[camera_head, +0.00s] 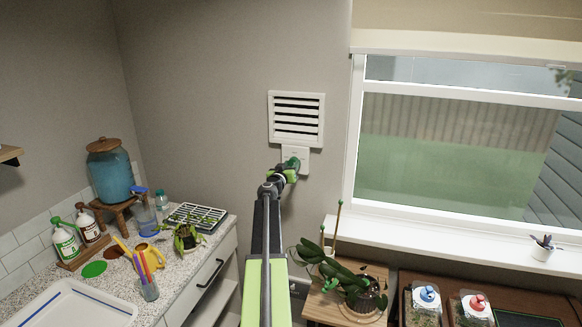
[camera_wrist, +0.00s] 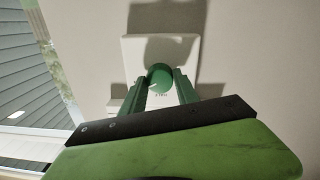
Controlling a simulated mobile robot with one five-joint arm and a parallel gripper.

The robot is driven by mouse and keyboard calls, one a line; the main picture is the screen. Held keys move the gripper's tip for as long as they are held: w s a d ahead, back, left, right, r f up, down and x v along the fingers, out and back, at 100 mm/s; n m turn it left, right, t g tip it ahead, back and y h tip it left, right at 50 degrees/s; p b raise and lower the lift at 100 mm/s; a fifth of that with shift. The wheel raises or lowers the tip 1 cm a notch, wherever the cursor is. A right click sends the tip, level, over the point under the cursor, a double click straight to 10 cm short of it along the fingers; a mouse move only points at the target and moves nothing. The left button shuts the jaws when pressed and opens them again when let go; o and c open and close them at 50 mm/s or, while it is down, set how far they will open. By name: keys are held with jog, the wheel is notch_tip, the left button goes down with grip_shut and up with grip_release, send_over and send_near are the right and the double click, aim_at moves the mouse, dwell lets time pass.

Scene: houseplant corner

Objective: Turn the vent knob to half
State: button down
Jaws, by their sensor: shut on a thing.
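The vent knob is a round green knob (camera_wrist: 160,78) on a white plate (camera_wrist: 186,50) on the wall. In the wrist view a small pale mark shows on the knob's lower left, with tiny lettering below it that I cannot read. My gripper (camera_wrist: 160,86) is shut on the knob, one green finger on each side. In the head view my gripper (camera_head: 291,166) reaches the plate (camera_head: 303,154), just below the white louvred vent (camera_head: 297,118). There the gripper hides most of the knob. The vent's slats show dark gaps between them.
A window (camera_head: 460,140) with a white sill lies right of the vent. Below are a potted plant (camera_head: 365,298) on a wooden stand and a speckled counter (camera_head: 195,262) with bottles, a seedling tray (camera_head: 197,217) and a blue dispenser (camera_head: 110,176).

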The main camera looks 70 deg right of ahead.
jog(key=n, duration=0.7)
jog(key=shift+f+b, duration=0.1)
jog(key=shift+b, duration=0.2)
jog(key=n, duration=0.5)
jog(key=shift+s+n, duration=0.1)
jog(key=shift+n, duration=0.3)
jog(key=shift+h, duration=0.3)
jog(key=c, duration=0.9)
grip_release()
jog(key=shift+a, duration=0.15)
jog(key=a, duration=1.1)
jog(key=a+b, duration=0.1)
jog(key=a, duration=0.5)
jog(key=shift+s+a+f, duration=0.1)
jog(key=shift+s+f, duration=0.25)
